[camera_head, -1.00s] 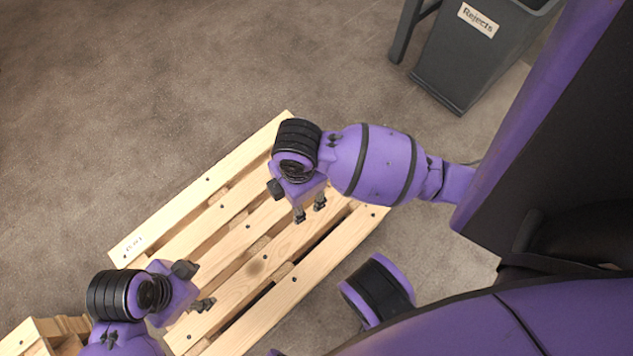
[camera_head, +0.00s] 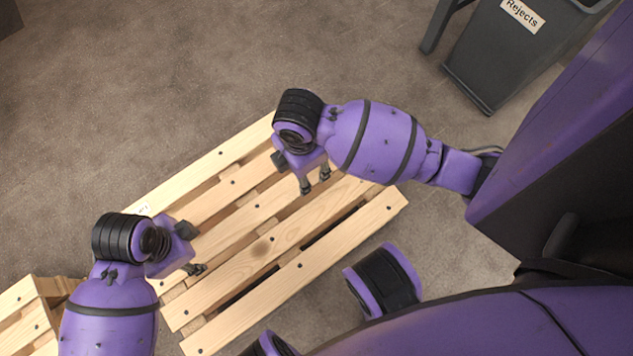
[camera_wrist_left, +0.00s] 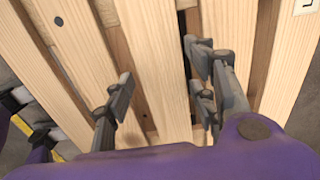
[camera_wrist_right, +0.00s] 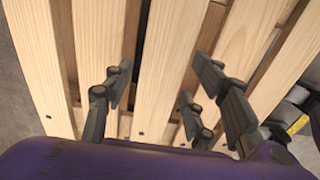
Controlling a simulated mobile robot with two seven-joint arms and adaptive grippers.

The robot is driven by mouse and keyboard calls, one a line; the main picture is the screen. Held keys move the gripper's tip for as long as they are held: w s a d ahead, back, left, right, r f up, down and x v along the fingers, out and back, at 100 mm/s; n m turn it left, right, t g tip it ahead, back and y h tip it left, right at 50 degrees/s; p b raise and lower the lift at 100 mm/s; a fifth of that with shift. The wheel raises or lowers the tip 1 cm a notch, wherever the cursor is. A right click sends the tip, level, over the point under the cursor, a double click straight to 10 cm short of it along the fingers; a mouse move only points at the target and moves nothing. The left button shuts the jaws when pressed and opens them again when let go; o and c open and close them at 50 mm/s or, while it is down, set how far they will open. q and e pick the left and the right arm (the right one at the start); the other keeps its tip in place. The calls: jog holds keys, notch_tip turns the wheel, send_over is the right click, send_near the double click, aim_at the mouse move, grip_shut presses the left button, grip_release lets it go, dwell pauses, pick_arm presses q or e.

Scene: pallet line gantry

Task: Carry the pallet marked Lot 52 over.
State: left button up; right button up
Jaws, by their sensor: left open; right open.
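A pale wooden pallet (camera_head: 262,250) lies slanted below my two arms in the head view. A small white label (camera_head: 143,209) sits near its far left corner, too small to read and partly hidden by my left arm. A label edge (camera_wrist_left: 305,6) also shows in the left wrist view. My left gripper (camera_head: 195,268) is open over the pallet's left part. In the left wrist view its fingers (camera_wrist_left: 160,90) stand apart on either side of a slat. My right gripper (camera_head: 315,183) is open over the pallet's right part, its fingers (camera_wrist_right: 170,90) apart above the slats. I cannot tell whether either touches.
A second wooden pallet or stack (camera_head: 25,315) stands at the lower left, near my left arm. A dark grey bin marked Rejects (camera_head: 500,60) stands at the upper right, beside a dark leg. The carpeted floor beyond the pallet is clear.

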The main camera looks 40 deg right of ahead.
pick_arm(q)
notch_tip(320, 180, down, 3)
jog(key=shift+f, duration=0.15)
pick_arm(e)
jog(key=f, duration=0.2)
jog(key=s+f, duration=0.1)
jog(key=shift+d+f, duration=0.1)
jog(key=shift+f, duration=0.3)
pick_arm(q)
jog(key=shift+f, duration=0.5)
pick_arm(e)
jog(key=shift+w+f, duration=0.15)
jog(key=shift+f, duration=0.4)
